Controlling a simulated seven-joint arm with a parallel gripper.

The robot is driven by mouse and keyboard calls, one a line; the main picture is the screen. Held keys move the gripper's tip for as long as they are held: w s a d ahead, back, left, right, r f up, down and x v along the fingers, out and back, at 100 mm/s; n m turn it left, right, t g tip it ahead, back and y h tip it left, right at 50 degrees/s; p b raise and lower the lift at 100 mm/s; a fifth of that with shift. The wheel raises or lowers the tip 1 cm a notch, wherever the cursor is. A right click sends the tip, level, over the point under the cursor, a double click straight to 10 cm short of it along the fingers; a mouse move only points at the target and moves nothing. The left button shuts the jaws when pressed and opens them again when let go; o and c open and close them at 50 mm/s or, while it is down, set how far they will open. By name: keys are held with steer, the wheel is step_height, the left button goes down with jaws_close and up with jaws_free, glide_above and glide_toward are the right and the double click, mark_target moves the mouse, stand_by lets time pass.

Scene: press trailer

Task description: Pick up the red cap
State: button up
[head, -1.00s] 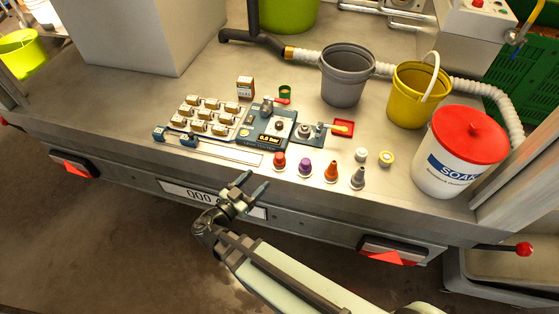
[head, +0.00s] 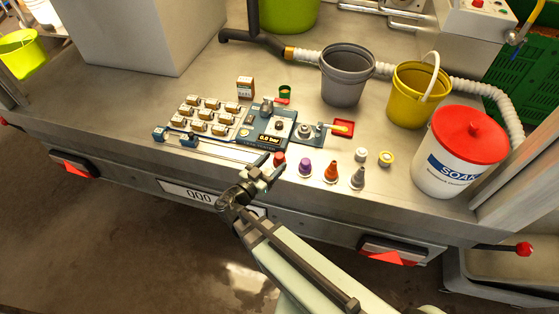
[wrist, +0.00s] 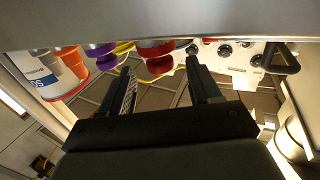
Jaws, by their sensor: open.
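The red cap (head: 279,159) stands on the metal deck near its front edge, at the left end of a row of small caps and nozzles. In the wrist view the red cap (wrist: 160,66) appears in the gap between the fingertips, and the picture looks upside down. My gripper (head: 271,168) is open and empty, just in front of the red cap at the deck's edge. One finger lies to the left of the cap and the other in front of it in the head view. I cannot tell whether a finger touches it.
A purple cap (head: 305,167), an orange nozzle (head: 331,173) and a grey nozzle (head: 357,179) stand close to the right. A blue-grey press fixture (head: 271,139) lies behind. A white SOAK bucket (head: 440,172) stands farther right.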

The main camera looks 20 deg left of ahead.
mark_target(276, 159)
steer(key=shift+r+x, duration=0.2)
steer(key=shift+x, duration=1.8)
steer(key=shift+c, duration=0.3)
steer(key=c, duration=1.1)
